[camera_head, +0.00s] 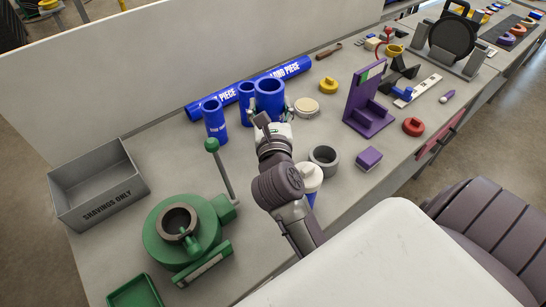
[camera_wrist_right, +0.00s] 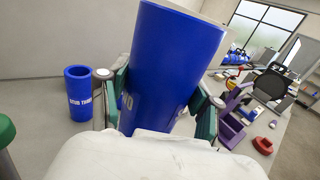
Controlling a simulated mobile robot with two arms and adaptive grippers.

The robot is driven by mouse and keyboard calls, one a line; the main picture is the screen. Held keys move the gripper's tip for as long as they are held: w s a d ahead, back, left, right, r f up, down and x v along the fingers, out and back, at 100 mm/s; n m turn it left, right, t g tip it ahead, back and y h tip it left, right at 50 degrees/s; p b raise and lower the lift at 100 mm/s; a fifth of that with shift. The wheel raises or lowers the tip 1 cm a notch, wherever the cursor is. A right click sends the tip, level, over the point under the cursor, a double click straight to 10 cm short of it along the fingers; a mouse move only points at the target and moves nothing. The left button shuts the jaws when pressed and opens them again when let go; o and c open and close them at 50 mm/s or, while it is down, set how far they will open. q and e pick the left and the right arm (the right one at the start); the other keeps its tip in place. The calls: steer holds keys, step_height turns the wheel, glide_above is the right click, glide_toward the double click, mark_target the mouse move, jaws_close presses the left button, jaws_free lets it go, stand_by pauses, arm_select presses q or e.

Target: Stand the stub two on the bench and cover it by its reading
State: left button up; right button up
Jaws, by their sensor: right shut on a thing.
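My right gripper (camera_head: 270,128) is shut on a wide blue stub (camera_head: 269,92), roughly upright; I cannot tell whether its base touches the bench. It fills the middle of the right wrist view (camera_wrist_right: 172,65) between the jaws, its lettering mostly hidden. Another blue stub (camera_head: 214,122) with small white lettering stands to its left, and a narrower blue piece (camera_head: 246,98) is close beside the held one. A white cap (camera_head: 306,107), a yellow cap (camera_head: 329,86) and a red cap (camera_head: 413,127) lie on the bench. My left gripper is not in view.
A blue long piece (camera_head: 293,70) lies behind. A grey shavings box (camera_head: 98,187) and green clamp tool (camera_head: 180,235) are at left. A grey ring (camera_head: 323,158), white-topped blue piece (camera_head: 309,178), purple block (camera_head: 369,158) and purple stand (camera_head: 368,112) are to the right.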

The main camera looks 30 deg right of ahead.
mark_target(272, 88)
steer(key=shift+m+g+h, duration=0.4)
steer(key=shift+m+h, duration=0.2)
steer(key=shift+h, duration=0.1)
steer(key=r, duration=0.1)
steer(key=w+d+r, duration=0.1)
steer(key=r, duration=0.1)
steer(key=shift+w+d+r+p, duration=0.2)
steer(key=shift+w+d+p, duration=0.1)
steer(key=shift+w+p, duration=0.05)
steer(key=shift+w+d+f+m+g+h+b, duration=0.3)
steer(key=shift+w+d+b, duration=0.15)
steer(key=shift+b, duration=0.15)
arm_select(q)
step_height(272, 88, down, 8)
steer(key=b, duration=0.8)
arm_select(e)
steer(key=shift+h, duration=0.3)
steer(key=f, duration=2)
steer(key=shift+w+d, duration=0.3)
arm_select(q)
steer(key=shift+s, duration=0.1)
arm_select(e)
steer(key=shift+f+b, duration=0.1)
steer(key=shift+b, duration=0.2)
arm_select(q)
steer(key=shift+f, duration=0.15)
arm_select(e)
steer(key=o, duration=1.4)
steer(key=shift+o, duration=0.2)
